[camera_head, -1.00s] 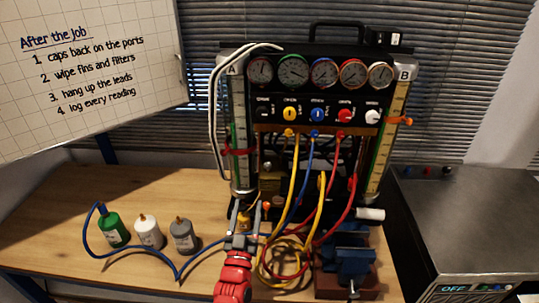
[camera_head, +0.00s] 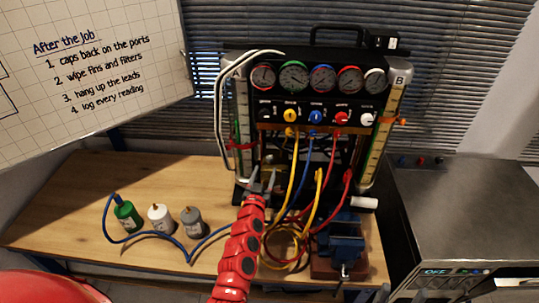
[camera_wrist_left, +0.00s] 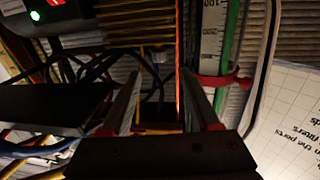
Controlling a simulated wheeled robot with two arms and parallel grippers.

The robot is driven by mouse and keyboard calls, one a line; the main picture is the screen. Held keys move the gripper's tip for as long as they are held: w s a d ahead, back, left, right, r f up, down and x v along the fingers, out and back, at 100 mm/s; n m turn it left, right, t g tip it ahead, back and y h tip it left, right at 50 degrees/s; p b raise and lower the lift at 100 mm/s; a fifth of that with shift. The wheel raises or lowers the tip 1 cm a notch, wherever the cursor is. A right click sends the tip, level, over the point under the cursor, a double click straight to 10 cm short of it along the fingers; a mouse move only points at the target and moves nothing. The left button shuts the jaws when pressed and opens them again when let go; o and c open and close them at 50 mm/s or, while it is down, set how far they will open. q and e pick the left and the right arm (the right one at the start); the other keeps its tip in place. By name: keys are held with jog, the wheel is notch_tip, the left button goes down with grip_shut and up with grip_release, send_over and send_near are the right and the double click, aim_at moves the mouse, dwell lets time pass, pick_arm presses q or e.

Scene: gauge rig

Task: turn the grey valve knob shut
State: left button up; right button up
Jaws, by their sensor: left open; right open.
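On the dark gauge panel (camera_head: 330,98) in the head view, a row of coloured knobs sits under the gauges. The pale knob at the right end (camera_head: 367,119) looks light grey or white; I cannot tell its exact turn. The row also has a yellow knob (camera_head: 290,116), a blue knob (camera_head: 316,117) and a red knob (camera_head: 341,118). My left gripper (camera_head: 262,177) is open and empty, below the panel's left part and apart from the knobs. In the left wrist view its open fingers (camera_wrist_left: 160,78) point toward a ribbed brass-coloured block (camera_wrist_left: 135,22). My right gripper is out of view.
Yellow, blue and red hoses (camera_head: 318,190) hang below the panel. Column A (camera_head: 240,115) has a red clamp (camera_wrist_left: 222,80). A blue vise (camera_head: 346,235) stands at the right. Green, white and grey bottles (camera_head: 193,222) stand at the left.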

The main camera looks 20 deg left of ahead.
aim_at(269, 160)
pick_arm(q)
jog(key=w+b, duration=0.1)
jog(key=w, duration=0.2)
jog(key=w+b, duration=0.1)
jog(key=w, duration=0.3)
jog(key=shift+a+f, duration=0.15)
jog(key=shift+w+a+b, duration=0.1)
jog(key=shift+w+b, duration=0.3)
jog(key=shift+w, duration=0.3)
grip_shut()
